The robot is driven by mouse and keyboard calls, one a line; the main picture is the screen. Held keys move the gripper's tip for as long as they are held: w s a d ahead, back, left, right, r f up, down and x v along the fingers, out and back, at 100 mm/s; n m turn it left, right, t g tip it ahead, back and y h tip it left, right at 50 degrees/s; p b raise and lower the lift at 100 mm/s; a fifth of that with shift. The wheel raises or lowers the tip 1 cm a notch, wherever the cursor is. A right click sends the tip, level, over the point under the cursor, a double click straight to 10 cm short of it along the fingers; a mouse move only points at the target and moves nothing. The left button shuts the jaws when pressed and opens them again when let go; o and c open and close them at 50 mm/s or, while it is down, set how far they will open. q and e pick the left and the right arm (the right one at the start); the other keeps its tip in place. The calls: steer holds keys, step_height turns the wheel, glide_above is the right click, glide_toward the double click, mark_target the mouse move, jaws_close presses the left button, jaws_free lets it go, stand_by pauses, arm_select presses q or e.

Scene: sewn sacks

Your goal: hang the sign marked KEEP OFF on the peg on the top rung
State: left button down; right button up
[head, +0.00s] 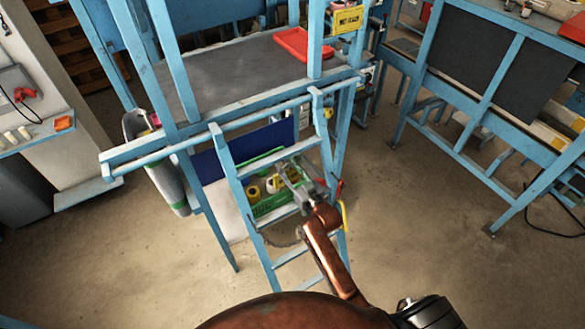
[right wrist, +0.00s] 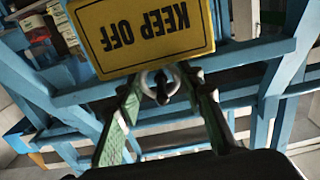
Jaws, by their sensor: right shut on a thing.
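The yellow sign marked KEEP OFF (right wrist: 140,33) fills the upper middle of the right wrist view, upside down. A pale ring (right wrist: 147,84) shows at its lower edge, with a dark rounded piece inside it. My right gripper (right wrist: 160,80) is shut on the sign at this ring, one green-sided finger on each side. In the head view my right gripper (head: 292,178) is in front of the blue ladder (head: 233,180), just below its top rung (head: 299,150). I cannot make out the peg, or whether the ring is around it. My left gripper is out of view.
A green crate (head: 268,203) with yellow items is behind the ladder. A red tray (head: 300,44) lies on the grey bench top (head: 225,75). Another yellow sign (head: 349,18) is by a blue post. Open floor lies to the right.

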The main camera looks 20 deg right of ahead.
stand_by(0.3)
steer(key=o, duration=1.1)
steer(key=shift+o, duration=0.2)
steer(key=shift+s, duration=0.1)
steer(key=s+d+p, duration=0.1)
steer(key=s+p, duration=0.3)
steer(key=s, duration=0.4)
steer(key=shift+s, duration=0.4)
stand_by(0.5)
stand_by(0.4)
